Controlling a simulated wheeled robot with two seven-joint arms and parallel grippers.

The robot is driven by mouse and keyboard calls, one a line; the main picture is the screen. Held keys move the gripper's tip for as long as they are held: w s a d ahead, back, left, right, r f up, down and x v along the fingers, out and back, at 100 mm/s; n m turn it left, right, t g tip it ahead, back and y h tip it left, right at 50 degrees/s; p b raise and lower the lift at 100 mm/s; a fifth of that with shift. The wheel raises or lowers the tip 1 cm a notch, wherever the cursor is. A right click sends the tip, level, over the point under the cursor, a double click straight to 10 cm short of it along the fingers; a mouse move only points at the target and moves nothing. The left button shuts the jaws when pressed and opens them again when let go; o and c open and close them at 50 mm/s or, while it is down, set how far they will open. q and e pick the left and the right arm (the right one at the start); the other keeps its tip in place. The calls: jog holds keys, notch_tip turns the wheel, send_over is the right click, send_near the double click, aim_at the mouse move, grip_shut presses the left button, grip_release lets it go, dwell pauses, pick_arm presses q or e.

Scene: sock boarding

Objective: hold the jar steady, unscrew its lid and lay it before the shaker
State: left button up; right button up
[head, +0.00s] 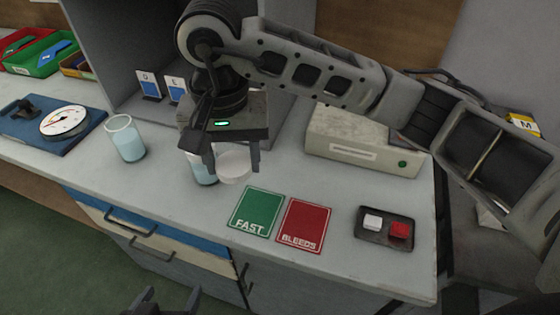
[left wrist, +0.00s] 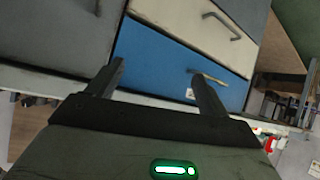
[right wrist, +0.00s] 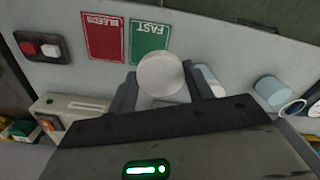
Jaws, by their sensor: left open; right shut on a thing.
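My right gripper (head: 235,168) is shut on a round white lid (head: 234,166) above the counter. The lid also shows between the fingers in the right wrist view (right wrist: 162,76). A beige box with a green button (head: 352,142), perhaps the shaker, stands at the back right. My left gripper (head: 166,298) is open and empty, low in front of the counter; its fingers (left wrist: 155,85) face the drawers.
A glass with pale blue liquid (head: 125,140) stands left, near a dial on a blue base (head: 64,121). Green (head: 255,212) and red (head: 304,225) cards lie at the front, beside a dark two-button box (head: 386,229). Bare counter lies between the cards and the beige box.

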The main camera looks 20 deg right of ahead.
jog(key=p, duration=0.2)
send_near(280, 171)
jog(key=s+a+r, duration=0.2)
jog(key=s+a, duration=0.1)
jog(key=f, duration=0.1)
jog(key=w+d+f, duration=0.2)
jog(key=f, duration=0.1)
jog(key=shift+w+d+f, duration=0.35)
jog(key=shift+f, duration=0.15)
notch_tip(280, 171, down, 3)
jog(key=shift+w+d+f+p, duration=0.1)
jog(key=shift+w+d+p, duration=0.05)
jog(key=shift+p, duration=0.35)
jog(key=shift+f, duration=0.2)
pick_arm(q)
jog(key=shift+w+a+r+m, duration=0.1)
jog(key=shift+a+r+m, duration=0.2)
jog(key=shift+r, duration=0.3)
jog(key=shift+f, duration=0.1)
pick_arm(e)
jog(key=shift+f, duration=0.1)
